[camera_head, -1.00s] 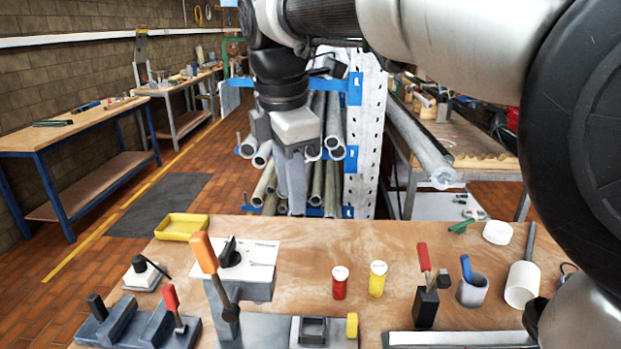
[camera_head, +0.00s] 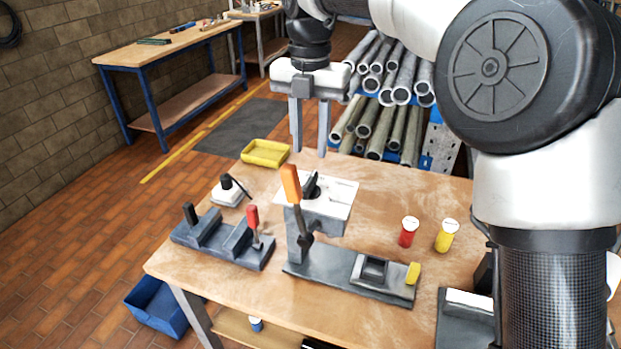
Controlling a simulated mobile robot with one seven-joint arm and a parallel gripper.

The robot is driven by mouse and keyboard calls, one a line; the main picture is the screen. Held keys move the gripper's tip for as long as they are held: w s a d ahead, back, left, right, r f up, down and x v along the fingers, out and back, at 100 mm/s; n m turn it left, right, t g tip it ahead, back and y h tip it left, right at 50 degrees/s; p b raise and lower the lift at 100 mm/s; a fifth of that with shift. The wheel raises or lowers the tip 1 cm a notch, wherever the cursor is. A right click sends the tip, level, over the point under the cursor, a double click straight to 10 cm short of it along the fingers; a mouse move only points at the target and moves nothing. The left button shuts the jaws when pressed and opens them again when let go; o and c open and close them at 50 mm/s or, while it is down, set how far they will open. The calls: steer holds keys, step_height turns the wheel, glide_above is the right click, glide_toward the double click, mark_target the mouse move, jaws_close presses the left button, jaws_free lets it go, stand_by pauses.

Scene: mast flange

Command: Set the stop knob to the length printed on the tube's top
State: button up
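The stop knob appears to be the black pointer knob (camera_head: 312,187) on top of a grey box with a white printed plate (camera_head: 338,196); the print is too small to read. A red tube (camera_head: 408,233) with a white top and a yellow tube (camera_head: 446,236) with a white top stand upright on the table, right of the box. I cannot read their tops. My gripper (camera_head: 309,151) points down above the table's far side, behind the knob in the picture. Its two fingers are apart with nothing between them.
An orange-handled lever (camera_head: 291,186) stands just left of the knob. A grey base with a square socket (camera_head: 373,270) and yellow block is in front. A red-handled fixture (camera_head: 252,222), a black-knobbed block (camera_head: 228,190) and a yellow tray (camera_head: 265,152) lie left. Bare wood lies right of the plate.

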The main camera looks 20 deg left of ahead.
mark_target(310, 180)
step_height(310, 180, down, 8)
steer(key=shift+f+b, duration=0.25)
steer(key=shift+b, duration=0.2)
jaws_close()
